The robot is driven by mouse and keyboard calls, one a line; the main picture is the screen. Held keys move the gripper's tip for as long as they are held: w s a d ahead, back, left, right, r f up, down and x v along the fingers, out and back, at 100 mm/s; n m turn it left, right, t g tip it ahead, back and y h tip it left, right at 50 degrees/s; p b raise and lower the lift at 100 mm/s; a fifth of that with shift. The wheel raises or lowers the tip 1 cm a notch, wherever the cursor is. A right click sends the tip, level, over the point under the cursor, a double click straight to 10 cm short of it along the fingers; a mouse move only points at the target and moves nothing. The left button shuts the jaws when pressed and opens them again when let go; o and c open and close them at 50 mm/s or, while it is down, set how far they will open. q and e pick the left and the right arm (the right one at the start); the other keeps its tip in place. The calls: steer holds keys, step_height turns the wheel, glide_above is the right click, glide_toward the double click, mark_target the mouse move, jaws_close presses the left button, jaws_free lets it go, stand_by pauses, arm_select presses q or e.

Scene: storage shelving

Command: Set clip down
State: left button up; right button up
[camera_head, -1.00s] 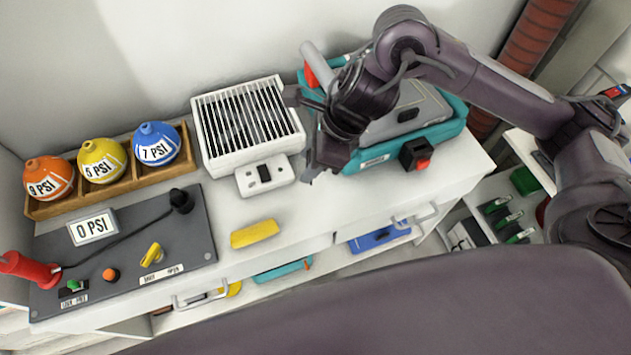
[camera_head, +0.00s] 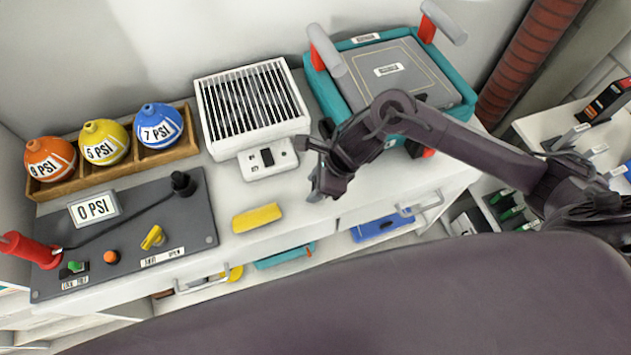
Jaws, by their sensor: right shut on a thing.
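My right gripper (camera_head: 318,188) reaches in from the right, low over the front part of the white countertop (camera_head: 292,208). It is to the right of the yellow block and in front of the vented white box. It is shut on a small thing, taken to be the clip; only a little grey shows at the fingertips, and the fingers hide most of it. I cannot tell whether it touches the counter. My left gripper is not in view.
A yellow block (camera_head: 257,217) lies left of the gripper. The vented white box (camera_head: 251,104) and teal case (camera_head: 463,112) stand behind. A grey pressure panel (camera_head: 125,255) and several PSI bulbs (camera_head: 103,143) are at left. Drawer handles (camera_head: 420,207) project from the front.

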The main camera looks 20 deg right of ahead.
steer(key=shift+f, duration=0.2)
steer(key=o, duration=1)
steer(key=shift+r, duration=0.1)
steer(key=shift+c, duration=0.2)
steer(key=shift+r, duration=0.3)
steer(key=b+v, duration=0.1)
steer(key=v, duration=1)
steer(key=shift+d+r, duration=0.2)
steer(key=shift+r, duration=0.1)
steer(key=shift+d, duration=0.1)
